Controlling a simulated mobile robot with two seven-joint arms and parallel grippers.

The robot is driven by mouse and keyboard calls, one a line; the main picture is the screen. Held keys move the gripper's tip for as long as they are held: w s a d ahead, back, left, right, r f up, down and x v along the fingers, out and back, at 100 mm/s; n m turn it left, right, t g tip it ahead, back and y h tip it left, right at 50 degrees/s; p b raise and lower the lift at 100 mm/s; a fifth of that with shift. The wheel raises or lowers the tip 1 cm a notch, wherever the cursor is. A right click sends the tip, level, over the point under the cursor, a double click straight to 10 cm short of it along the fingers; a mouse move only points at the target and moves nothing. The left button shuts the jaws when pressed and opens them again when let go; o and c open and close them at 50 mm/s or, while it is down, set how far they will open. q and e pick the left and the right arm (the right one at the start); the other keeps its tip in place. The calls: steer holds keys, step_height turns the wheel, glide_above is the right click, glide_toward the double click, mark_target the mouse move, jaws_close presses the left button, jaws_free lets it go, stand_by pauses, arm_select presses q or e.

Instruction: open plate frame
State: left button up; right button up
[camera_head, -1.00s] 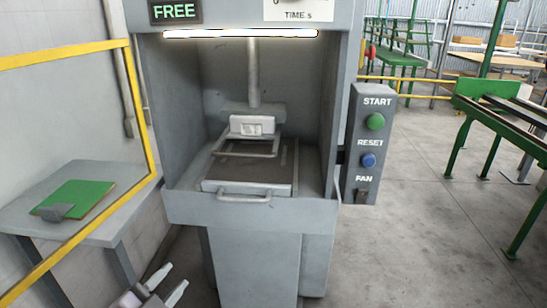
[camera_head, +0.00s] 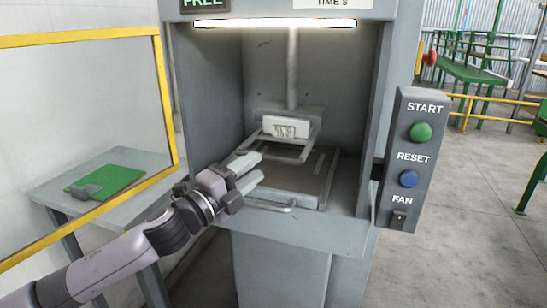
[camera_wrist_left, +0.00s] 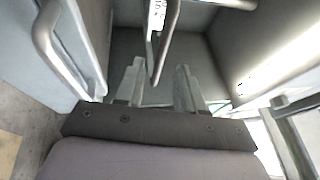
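The plate frame, a thin metal loop (camera_head: 290,157), sits inside the grey machine's bay, below a pale block (camera_head: 285,127) on a vertical rod. Under it is a flat tray (camera_head: 312,185) with a curved front handle (camera_head: 270,207). My left gripper (camera_head: 262,167) is open and empty at the left front of the bay, above the tray handle and just left of the loop. In the left wrist view, a bent metal bar (camera_wrist_left: 166,45) shows ahead, between the two spread fingers (camera_wrist_left: 160,70); contact is not visible. My right gripper is out of view.
A control box (camera_head: 408,160) with green and blue buttons stands at the machine's right. A yellow-framed panel (camera_head: 165,100) is at left, with a small table (camera_head: 60,187) bearing a green board (camera_head: 115,180). The bay's side walls limit sideways room.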

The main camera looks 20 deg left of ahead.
mark_target(266, 159)
arm_select(q)
steer(key=shift+x, duration=2.75)
jaws_close()
